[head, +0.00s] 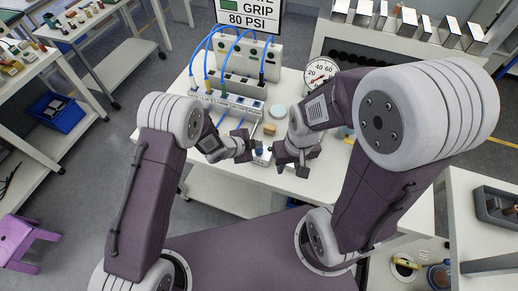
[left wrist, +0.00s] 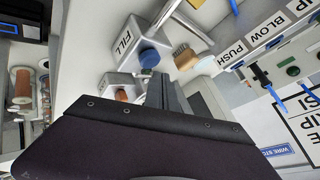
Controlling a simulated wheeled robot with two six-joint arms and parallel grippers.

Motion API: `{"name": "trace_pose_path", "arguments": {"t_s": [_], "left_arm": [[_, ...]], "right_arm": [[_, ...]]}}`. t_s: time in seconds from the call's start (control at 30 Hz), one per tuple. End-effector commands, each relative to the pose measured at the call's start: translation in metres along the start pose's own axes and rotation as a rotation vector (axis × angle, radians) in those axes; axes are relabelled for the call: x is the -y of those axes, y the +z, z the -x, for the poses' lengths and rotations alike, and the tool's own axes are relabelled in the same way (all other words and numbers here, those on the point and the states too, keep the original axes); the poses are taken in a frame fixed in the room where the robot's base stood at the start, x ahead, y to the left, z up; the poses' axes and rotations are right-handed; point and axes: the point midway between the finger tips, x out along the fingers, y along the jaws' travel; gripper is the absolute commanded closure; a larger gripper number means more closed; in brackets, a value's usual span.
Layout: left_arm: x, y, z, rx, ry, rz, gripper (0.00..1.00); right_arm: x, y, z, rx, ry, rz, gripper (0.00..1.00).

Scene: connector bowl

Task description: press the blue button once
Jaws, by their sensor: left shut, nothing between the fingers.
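The blue button (left wrist: 149,58) sits on a white box labelled FILL (left wrist: 128,42) in the left wrist view. In the head view, the blue button (head: 258,151) is a small spot just right of my left gripper. My left gripper (head: 248,150) is shut and empty. In the left wrist view its fingers (left wrist: 165,88) reach up close to the button; I cannot tell whether they touch it. My right gripper (head: 297,165) hangs just right of the button box, and its finger opening is unclear.
A wooden brush (left wrist: 186,57) lies close by. Behind are a panel with blue hoses (head: 245,58), a pressure gauge (head: 320,72) and a labelled socket block (head: 228,103).

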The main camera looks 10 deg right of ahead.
Motion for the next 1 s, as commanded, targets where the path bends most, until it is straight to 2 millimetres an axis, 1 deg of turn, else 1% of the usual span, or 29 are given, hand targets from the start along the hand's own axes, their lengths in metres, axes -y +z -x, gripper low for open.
{"name": "trace_pose_path", "arguments": {"t_s": [0.17,0.37,0.67,1.0], "left_arm": [[-0.001,0.001,-0.001,0.0,0.0,0.0,1.0],[-0.005,0.005,-0.006,0.0,0.0,0.0,1.0],[-0.004,0.004,-0.006,0.0,0.0,0.0,1.0],[-0.006,0.006,-0.008,0.0,0.0,0.0,1.0]], "right_arm": [[0.0,0.0,-0.001,0.0,0.0,0.0,0.62],[0.0,0.001,-0.01,0.0,0.0,0.0,0.62],[0.0,0.001,-0.009,0.0,0.0,0.0,0.62],[0.0,0.001,-0.012,0.0,0.0,0.0,0.62]]}}
